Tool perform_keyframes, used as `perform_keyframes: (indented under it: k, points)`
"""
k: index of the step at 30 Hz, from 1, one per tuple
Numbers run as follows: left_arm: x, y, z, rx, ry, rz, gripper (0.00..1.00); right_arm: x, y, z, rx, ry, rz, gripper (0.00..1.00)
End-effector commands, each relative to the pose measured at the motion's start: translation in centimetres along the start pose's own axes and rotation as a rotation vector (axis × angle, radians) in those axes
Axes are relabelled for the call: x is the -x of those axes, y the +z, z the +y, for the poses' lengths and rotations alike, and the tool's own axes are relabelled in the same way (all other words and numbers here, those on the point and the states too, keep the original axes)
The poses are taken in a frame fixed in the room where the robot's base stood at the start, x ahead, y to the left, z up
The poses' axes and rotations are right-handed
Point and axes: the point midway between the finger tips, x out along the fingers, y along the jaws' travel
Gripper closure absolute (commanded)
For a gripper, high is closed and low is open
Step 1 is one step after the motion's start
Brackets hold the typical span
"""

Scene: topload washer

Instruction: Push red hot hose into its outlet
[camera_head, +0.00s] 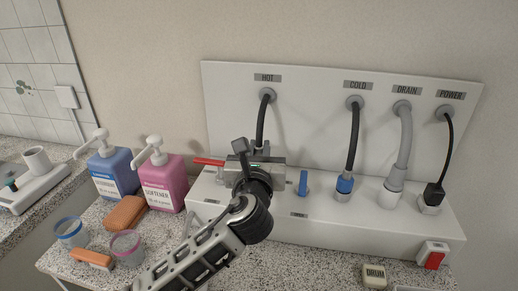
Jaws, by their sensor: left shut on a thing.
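The hot hose (262,118) is a black hose that hangs from a grey ring under the HOT label on the white back panel. Its lower end runs into my left gripper (257,158), which is shut on it above the left part of the white ledge. The gripper hides the hose end, any red on it, and the outlet below, so I cannot tell whether the end is in or above the outlet. A red lever (208,161) sticks out to the left of the gripper. My right gripper is not in view.
A blue lever (303,183) stands right of the gripper. The cold hose (352,140), drain hose (405,140) and power cord (448,150) run down to the ledge (340,225). Blue and pink pump bottles (165,185), a brown sponge (125,213) and cups stand left on the speckled counter.

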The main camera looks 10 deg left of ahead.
Motion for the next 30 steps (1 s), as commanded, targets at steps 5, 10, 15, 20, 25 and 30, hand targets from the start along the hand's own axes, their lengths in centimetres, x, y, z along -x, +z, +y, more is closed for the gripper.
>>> perform_keyframes:
  k: [5,10,15,20,25,30]
  points:
    - [0.00,0.09,0.01,0.000,0.000,-0.001,1.00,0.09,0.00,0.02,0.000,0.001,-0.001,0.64]
    - [0.00,0.19,0.01,-0.001,0.000,-0.001,1.00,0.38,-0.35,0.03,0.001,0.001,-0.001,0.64]
    - [0.00,0.13,0.01,-0.001,0.000,-0.001,1.00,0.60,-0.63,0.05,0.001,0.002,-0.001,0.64]
    - [0.00,0.02,0.00,0.000,0.000,-0.001,1.00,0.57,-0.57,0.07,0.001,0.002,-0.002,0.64]
    - [0.00,0.03,0.01,0.000,0.000,-0.001,1.00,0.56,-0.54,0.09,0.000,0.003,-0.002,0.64]
    - [0.00,0.05,0.01,0.000,0.000,-0.001,1.00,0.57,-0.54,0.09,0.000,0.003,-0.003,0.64]
